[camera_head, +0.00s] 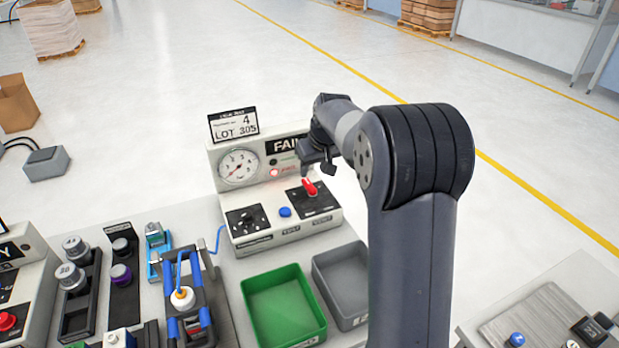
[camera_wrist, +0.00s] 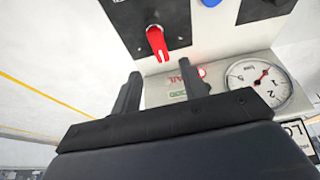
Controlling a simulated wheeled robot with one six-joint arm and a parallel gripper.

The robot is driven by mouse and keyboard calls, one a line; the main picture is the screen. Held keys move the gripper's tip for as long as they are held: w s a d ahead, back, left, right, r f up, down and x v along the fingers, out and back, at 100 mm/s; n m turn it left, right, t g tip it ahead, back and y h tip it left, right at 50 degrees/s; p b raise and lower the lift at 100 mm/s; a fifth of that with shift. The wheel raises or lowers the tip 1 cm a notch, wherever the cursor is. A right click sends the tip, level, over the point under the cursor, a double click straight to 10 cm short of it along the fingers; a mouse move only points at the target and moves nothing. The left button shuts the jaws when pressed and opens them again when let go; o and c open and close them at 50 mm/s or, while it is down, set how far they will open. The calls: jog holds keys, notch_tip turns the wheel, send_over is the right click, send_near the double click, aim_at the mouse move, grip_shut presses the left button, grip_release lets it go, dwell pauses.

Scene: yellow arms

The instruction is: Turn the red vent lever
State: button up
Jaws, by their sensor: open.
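The red vent lever (camera_head: 309,186) sits on a black plate at the right of the test station's sloped panel. In the wrist view the red lever (camera_wrist: 157,43) shows just beyond the fingertips, roughly between their lines. My gripper (camera_head: 326,166) hangs just above and behind the lever in the head view. Its two black fingers (camera_wrist: 164,84) are apart with nothing between them. I see no contact with the lever. The test station (camera_head: 283,232) has a dial gauge (camera_head: 238,167), a FAIL sign and a lit red lamp (camera_head: 274,172).
A blue button (camera_head: 285,212) and a black socket plate (camera_head: 247,219) sit left of the lever. A green bin (camera_head: 284,306) and a grey bin (camera_head: 343,284) stand in front. A blue fixture (camera_head: 190,307) and racks crowd the left. My arm covers the right side.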

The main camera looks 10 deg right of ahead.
aim_at(309, 184)
jog(key=x, duration=0.7)
jog(key=shift+w+f+p, duration=0.15)
jog(key=shift+p, duration=0.25)
jog(key=shift+c, duration=0.3)
grip_shut()
